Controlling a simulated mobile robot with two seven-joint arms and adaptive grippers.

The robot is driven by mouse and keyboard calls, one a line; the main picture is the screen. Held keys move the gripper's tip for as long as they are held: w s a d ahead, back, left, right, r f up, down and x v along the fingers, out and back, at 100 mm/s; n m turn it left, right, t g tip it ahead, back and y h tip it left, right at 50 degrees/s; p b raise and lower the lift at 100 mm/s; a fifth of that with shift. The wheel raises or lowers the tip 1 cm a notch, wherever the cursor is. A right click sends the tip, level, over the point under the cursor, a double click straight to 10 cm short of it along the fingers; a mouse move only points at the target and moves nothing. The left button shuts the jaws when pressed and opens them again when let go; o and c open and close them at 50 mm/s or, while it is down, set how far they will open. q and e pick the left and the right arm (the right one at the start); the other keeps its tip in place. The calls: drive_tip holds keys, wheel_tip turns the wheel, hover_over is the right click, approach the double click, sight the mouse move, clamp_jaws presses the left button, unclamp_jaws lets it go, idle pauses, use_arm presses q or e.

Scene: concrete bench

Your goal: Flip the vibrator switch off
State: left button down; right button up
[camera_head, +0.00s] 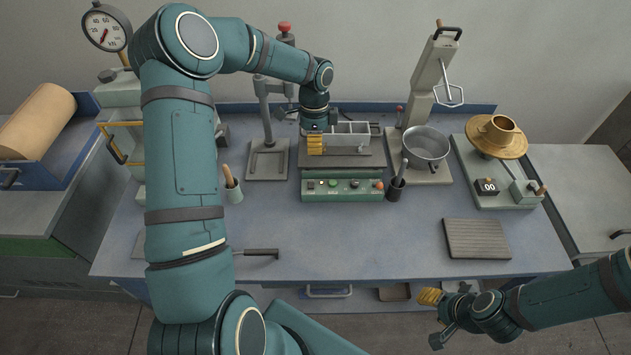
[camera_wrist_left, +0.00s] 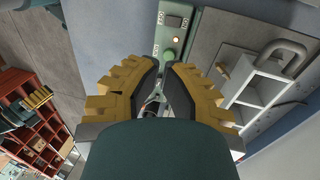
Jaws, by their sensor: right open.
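The vibrating table's green control box (camera_head: 345,196) stands at the bench middle, with small switches, a green button, a lamp and an orange knob on its face. In the left wrist view the labelled panel (camera_wrist_left: 182,12) shows a dark switch (camera_wrist_left: 173,21), a lit lamp (camera_wrist_left: 177,41) and a green button (camera_wrist_left: 169,55). Which control is the vibrator switch is unclear. My left gripper (camera_head: 315,146) hangs just behind and above the panel; its yellow fingers (camera_wrist_left: 162,72) are close together, and their contact is unclear. My right gripper (camera_head: 430,296) is open and empty, off the front edge.
A grey three-part mould (camera_head: 350,135) stands on the table plate behind the box, close to my left gripper. A dark cup with a tool (camera_head: 396,190) stands right of the box and a cup with a wooden handle (camera_head: 233,194) left. The bench front is mostly clear.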

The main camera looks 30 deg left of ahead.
sight(315, 192)
use_arm(q)
drive_tip(key=f, duration=0.4)
drive_tip(key=s+d+f, duration=0.1)
drive_tip(key=f, duration=0.4)
drive_tip(key=s+f, duration=0.1)
drive_tip(key=f, duration=0.3)
drive_tip(key=shift+s+d+f, duration=0.1)
drive_tip(key=shift+d+f, duration=0.1)
drive_tip(key=shift+f, duration=0.2)
drive_tip(key=f+t+b, duration=0.1)
drive_tip(key=b, duration=0.2)
drive_tip(key=t+y+b, duration=0.1)
drive_tip(key=b, duration=0.2)
drive_tip(key=shift+s+d+f, duration=0.2)
drive_tip(key=shift+s+f, duration=0.15)
drive_tip(key=shift+r, duration=0.2)
drive_tip(key=shift+w+r+p, duration=0.1)
drive_tip(key=shift+r+p, duration=0.45)
drive_tip(key=shift+p, duration=0.05)
drive_tip(key=shift+r, duration=0.3)
drive_tip(key=shift+a, duration=0.1)
